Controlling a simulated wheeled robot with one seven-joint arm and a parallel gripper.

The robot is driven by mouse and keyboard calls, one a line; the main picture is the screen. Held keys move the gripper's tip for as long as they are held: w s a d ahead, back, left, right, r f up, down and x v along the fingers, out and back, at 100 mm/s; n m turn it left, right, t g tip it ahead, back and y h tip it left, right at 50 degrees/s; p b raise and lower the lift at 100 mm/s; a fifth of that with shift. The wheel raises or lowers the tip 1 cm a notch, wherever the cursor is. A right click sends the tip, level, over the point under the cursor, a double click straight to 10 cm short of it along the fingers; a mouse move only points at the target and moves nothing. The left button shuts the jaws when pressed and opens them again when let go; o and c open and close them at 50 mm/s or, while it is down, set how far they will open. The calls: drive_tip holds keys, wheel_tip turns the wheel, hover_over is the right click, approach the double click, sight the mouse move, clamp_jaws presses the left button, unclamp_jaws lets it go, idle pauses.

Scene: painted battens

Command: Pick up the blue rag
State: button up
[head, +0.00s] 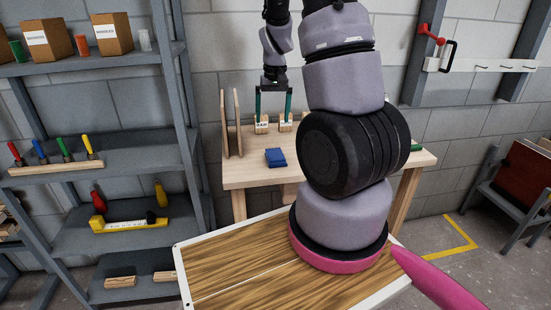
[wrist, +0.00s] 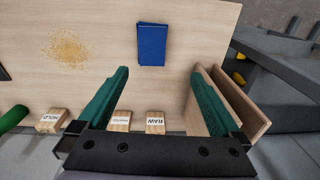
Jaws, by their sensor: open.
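The blue rag (head: 275,157) lies flat, as a small folded rectangle, on the light wooden table near its left part. It also shows in the wrist view (wrist: 152,44), at the top centre. My gripper (head: 273,119) is open and empty, with its green fingers pointing down above the back of the table. In the wrist view my gripper (wrist: 160,70) has its fingers spread wide, and the rag appears beyond the fingertips, between their lines. The rag is apart from the fingers. Nothing hides it in either view.
Upright wooden boards (head: 232,125) stand left of the rag, close to one finger in the wrist view. Labelled wooden blocks (wrist: 155,122) line the table's back edge. A sawdust patch (wrist: 67,48) and bare wooden tabletop (head: 245,178) lie around the rag. A grey shelf (head: 120,147) stands left.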

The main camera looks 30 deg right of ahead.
hover_over(276, 154)
drive_tip(key=shift+g, duration=0.3)
wheel_tip(276, 154, down, 8)
drive_tip(key=shift+d+f, duration=0.15)
drive_tip(key=shift+f, duration=3)
drive_tip(key=c, duration=1.2)
